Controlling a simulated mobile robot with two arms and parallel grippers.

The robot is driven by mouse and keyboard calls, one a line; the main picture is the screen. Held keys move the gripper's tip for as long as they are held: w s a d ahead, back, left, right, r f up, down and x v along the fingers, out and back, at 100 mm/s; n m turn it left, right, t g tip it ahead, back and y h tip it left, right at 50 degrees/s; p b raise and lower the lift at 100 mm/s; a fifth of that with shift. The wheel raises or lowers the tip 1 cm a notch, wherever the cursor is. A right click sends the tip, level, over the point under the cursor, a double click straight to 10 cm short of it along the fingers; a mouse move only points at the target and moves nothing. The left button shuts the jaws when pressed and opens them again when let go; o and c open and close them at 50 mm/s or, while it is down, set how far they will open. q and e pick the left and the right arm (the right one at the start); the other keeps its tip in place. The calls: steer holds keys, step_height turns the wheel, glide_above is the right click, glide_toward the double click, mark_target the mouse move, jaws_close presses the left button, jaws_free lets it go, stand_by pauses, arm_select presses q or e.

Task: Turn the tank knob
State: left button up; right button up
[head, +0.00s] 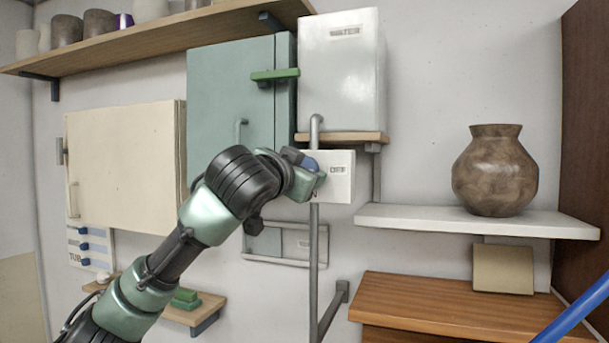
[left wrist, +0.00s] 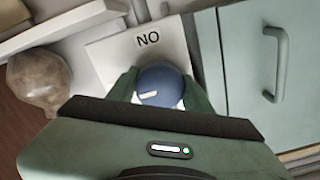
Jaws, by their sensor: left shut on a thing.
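The white tank (head: 342,70) marked WATER stands on a small wooden shelf. Below it is a white plate (head: 340,186) marked OFF, with a second label mostly hidden by my gripper. The blue knob (head: 311,164) sits on this plate. My left gripper (head: 306,172) is shut on the knob. In the left wrist view, both green fingers stand on either side of the round blue knob (left wrist: 160,86). A short white mark shows on its face, lying nearly sideways in that view. The other label reads NO there, upside down. My right gripper is out of view.
A grey pipe (head: 314,265) runs down below the plate. A teal cabinet (head: 230,95) with a green latch (head: 275,75) is close on the left. A brown vase (head: 495,172) stands on a white shelf (head: 475,221) at right. A blue bar (head: 575,312) crosses the lower right corner.

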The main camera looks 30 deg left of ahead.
arm_select(q)
steer(key=o, duration=1.4)
steer(key=shift+c, duration=0.2)
steer(key=shift+w, duration=0.1)
steer(key=shift+s+f+b, duration=0.15)
steer(key=shift+s+b, duration=0.15)
steer(key=shift+s, duration=0.05)
steer(key=b+v, duration=0.3)
steer(key=v, duration=0.4)
